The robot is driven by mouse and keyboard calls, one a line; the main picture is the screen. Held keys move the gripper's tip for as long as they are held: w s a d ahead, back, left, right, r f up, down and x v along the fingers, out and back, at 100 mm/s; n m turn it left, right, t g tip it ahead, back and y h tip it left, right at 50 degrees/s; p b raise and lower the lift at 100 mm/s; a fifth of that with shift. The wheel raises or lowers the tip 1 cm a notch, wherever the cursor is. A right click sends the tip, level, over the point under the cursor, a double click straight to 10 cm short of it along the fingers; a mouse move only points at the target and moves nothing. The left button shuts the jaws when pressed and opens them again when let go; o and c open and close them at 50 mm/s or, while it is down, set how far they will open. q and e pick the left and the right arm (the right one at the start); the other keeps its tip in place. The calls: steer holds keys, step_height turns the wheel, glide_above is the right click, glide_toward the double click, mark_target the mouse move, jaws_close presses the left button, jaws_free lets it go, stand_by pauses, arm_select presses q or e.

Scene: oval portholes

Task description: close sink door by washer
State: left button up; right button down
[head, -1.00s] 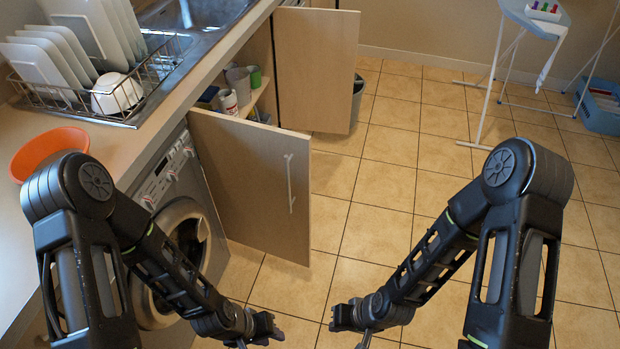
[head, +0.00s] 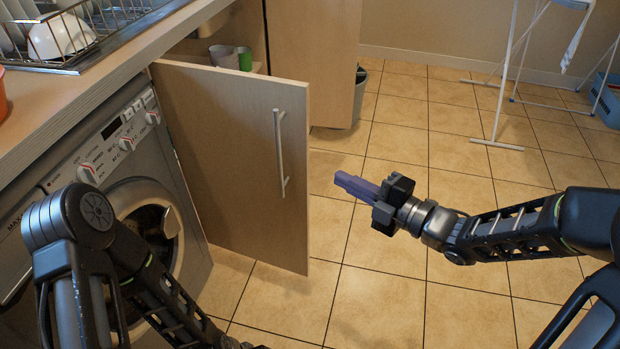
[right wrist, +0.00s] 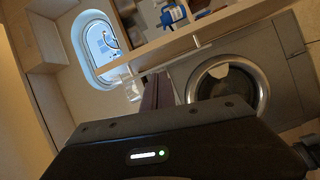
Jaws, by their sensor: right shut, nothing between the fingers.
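The sink door by the washer (head: 225,165) is a light wood panel with a vertical pale bar handle (head: 280,150) near its free edge. It stands wide open, its hinge side next to the washer (head: 150,205). My right gripper (head: 342,179) is shut and empty, its purple fingers pointing left. In the head view it appears to the right of the door's free edge, with a gap of floor between. Its fingers also show in the right wrist view (right wrist: 157,92), beside the washer (right wrist: 228,88). My left arm is at the lower left; its gripper is below the picture.
A second cabinet door (head: 312,62) also stands open farther back, with a bin (head: 360,95) behind it. Cups, one green (head: 245,60), stand inside the cabinet. The countertop (head: 100,85) carries a dish rack.

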arm_select(q)
steer(key=shift+f, duration=0.5)
arm_select(e)
steer(key=n, duration=0.1)
steer(key=s+r+n+g+y, duration=0.1)
steer(key=n, duration=0.1)
steer(key=shift+s+a, duration=0.2)
steer(key=shift+a, duration=0.15)
